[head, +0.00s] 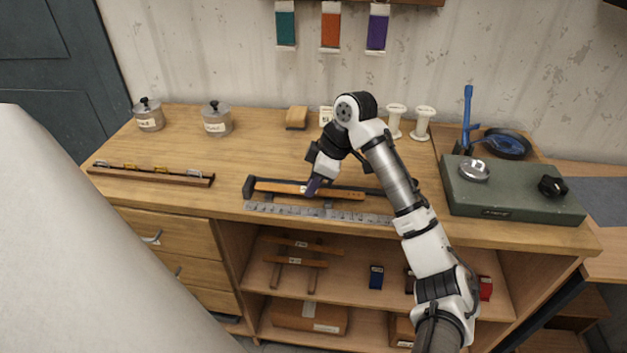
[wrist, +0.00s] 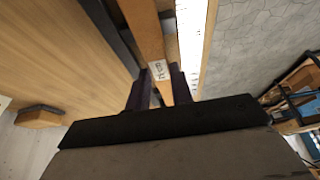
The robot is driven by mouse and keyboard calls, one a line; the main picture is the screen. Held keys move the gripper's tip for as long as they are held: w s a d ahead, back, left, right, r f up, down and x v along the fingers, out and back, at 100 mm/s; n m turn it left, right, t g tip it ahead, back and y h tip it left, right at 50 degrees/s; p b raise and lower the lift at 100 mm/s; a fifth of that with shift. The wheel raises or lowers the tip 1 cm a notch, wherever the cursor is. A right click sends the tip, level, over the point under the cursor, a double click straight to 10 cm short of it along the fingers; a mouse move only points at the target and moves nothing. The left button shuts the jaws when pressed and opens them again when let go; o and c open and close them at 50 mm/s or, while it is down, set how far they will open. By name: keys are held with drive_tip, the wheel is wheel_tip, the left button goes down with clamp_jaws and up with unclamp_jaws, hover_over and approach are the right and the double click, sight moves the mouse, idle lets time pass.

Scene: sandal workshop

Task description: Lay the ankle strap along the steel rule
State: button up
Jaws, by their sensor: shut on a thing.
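The ankle strap (head: 340,194) is a tan-orange strip near the front of the bench. It lies lengthwise in or just above a dark rack (head: 249,187). The steel rule (head: 350,215) lies in front of it along the bench's front edge, roughly parallel and apart from the strap. My gripper (head: 312,188) points down and is shut on the strap near its middle. In the wrist view the strap (wrist: 143,25) runs between the dark fingers (wrist: 158,92), with a white printed label at the grip. The rule (wrist: 190,40) shows bright beside it. The strap's underside is hidden.
A narrow wooden rack (head: 150,175) with small pieces stands at left. Two lidded tins (head: 217,120), a wooden block (head: 297,117) and white spools (head: 422,124) stand at the back. A green case (head: 510,190) is at right. Bench between left rack and tins is clear.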

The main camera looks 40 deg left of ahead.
drive_tip(key=shift+f, duration=0.3)
drive_tip(key=o, duration=0.9)
drive_tip(key=shift+o, duration=0.2)
drive_tip(key=shift+r, duration=0.15)
